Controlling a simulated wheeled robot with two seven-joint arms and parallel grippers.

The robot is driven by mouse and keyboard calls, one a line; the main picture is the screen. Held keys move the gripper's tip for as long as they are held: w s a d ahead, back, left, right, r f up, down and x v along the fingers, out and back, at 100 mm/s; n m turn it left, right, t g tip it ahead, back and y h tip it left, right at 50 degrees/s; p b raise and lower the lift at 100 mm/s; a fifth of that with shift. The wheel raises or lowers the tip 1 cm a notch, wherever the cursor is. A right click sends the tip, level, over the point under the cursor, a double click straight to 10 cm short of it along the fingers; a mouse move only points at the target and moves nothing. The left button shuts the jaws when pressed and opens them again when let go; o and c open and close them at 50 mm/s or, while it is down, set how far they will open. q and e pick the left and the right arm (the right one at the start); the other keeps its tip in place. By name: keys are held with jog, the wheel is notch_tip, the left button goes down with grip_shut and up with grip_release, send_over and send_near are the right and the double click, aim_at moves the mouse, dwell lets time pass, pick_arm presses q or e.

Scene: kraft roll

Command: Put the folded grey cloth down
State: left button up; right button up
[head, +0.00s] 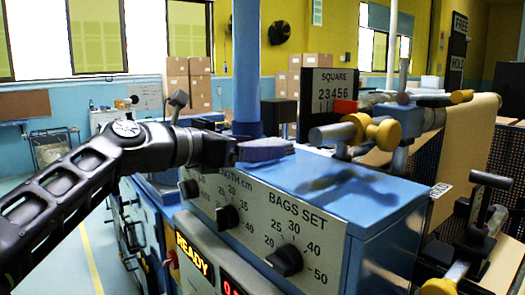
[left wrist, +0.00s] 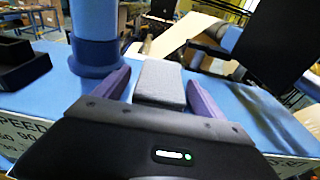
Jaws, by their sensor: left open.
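The folded grey cloth (left wrist: 160,83) shows in the left wrist view as a flat block between the two purple fingers of my left gripper (left wrist: 161,92). The fingers stand apart, with a narrow strip of blue beside the cloth on the left. The cloth appears to lie on the blue machine top (left wrist: 45,90), though its underside is hidden. My right gripper is not in view.
The blue post (head: 246,70) rises close beside the gripper. A black counter (head: 330,100) and a yellow-knobbed clamp (head: 372,132) stand at the back right of the machine top. The front panel carries black knobs (head: 285,260). The top's front right is clear.

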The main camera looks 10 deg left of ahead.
pick_arm(q)
jog(key=b+v, duration=0.1)
jog(key=v, duration=0.5)
jog(key=shift+r, duration=0.15)
dwell(0.5)
